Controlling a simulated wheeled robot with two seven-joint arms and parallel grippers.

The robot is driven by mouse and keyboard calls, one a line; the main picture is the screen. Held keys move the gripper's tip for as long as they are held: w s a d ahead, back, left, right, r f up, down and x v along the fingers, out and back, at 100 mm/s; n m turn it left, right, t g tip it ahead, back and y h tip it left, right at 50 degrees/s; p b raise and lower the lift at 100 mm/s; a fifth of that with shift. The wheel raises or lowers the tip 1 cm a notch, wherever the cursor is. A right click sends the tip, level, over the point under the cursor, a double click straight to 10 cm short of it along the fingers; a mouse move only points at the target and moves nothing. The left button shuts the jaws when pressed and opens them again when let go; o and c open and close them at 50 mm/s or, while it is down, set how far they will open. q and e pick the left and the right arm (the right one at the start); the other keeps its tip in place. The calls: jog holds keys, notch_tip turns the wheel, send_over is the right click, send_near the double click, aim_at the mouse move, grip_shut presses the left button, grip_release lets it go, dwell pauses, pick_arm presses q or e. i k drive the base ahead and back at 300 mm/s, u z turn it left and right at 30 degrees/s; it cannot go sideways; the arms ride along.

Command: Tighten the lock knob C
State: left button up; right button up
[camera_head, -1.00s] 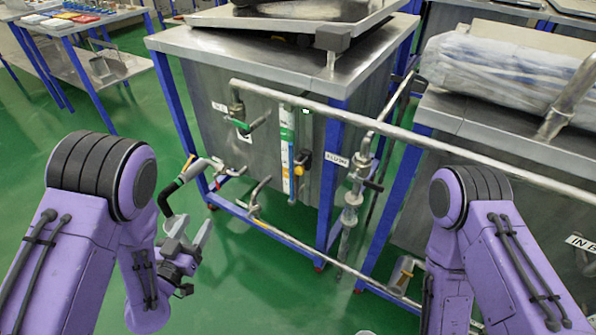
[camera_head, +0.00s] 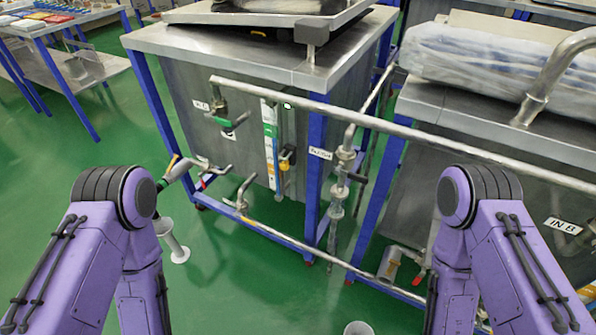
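I cannot make out any knob marked C. A steel tank (camera_head: 190,85) in a blue frame stands in the middle, with pipes and valves on its front. A green-handled valve (camera_head: 222,121) sits at its upper left, and a small black and yellow fitting (camera_head: 287,155) beside the striped level strip (camera_head: 270,140). A lever valve (camera_head: 345,153) is on the upright pipe at right. Both my arms are low in front, at left and right. Neither gripper shows.
A long steel pipe (camera_head: 440,137) crosses the tank's front and runs right to a second tank (camera_head: 460,108) with a wrapped bundle (camera_head: 480,65) on it. A low pipe (camera_head: 280,237) runs near the floor. Green floor (camera_head: 215,275) is open before the tank. A blue-legged table (camera_head: 50,27) stands far left.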

aim_at(284, 166)
jog(key=z, duration=2.75)
jog(key=k, duration=0.55)
jog(key=u, duration=1.35)
